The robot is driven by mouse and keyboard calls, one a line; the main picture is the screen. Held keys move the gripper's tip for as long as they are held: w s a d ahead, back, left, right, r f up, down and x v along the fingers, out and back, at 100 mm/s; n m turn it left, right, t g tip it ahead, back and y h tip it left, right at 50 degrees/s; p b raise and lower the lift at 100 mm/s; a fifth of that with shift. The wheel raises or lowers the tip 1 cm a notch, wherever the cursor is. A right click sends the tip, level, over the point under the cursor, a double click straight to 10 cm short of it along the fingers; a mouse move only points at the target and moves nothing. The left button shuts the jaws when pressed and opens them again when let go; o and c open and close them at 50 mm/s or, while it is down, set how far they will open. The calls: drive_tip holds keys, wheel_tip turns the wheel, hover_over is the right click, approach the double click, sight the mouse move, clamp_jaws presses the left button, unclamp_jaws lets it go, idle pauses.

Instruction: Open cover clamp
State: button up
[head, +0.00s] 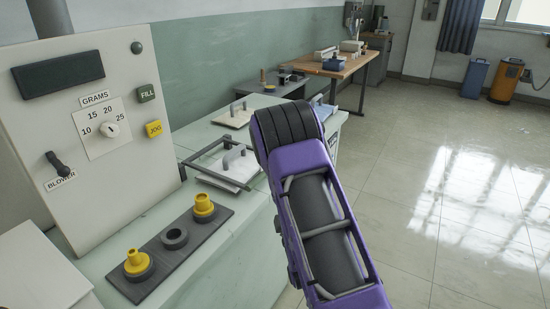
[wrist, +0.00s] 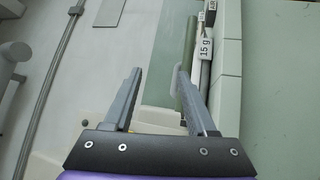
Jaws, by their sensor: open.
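A dark grey clamp frame (head: 208,152) lies on the pale green bench in the head view, around a white plate (head: 228,170) with grey upright handles. Its right side is close to my arm in the picture. I cannot tell for certain whether this is the cover clamp, or whether it is open. In the wrist view my gripper (wrist: 159,80) is open, its two grey fingers apart with nothing held between them. My gripper is hidden behind my arm in the head view.
A panel (head: 95,120) with a dial and buttons stands left. A dark tray (head: 190,246) with yellow fittings (head: 203,207) sits in front on the bench. Another handled plate (head: 236,117) lies farther back. A wooden table (head: 350,66) is beyond. The tiled floor right is clear.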

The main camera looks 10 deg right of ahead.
wheel_tip(320, 180, down, 5)
drive_tip(key=s+g, duration=0.1)
drive_tip(key=s, duration=0.2)
drive_tip(key=w+r, duration=0.1)
drive_tip(key=w, duration=1)
drive_tip(key=w+a+r, duration=0.1)
drive_tip(key=w, duration=0.5)
drive_tip(key=shift+w+a+r, duration=0.1)
drive_tip(key=shift+r, duration=0.2)
clamp_jaws()
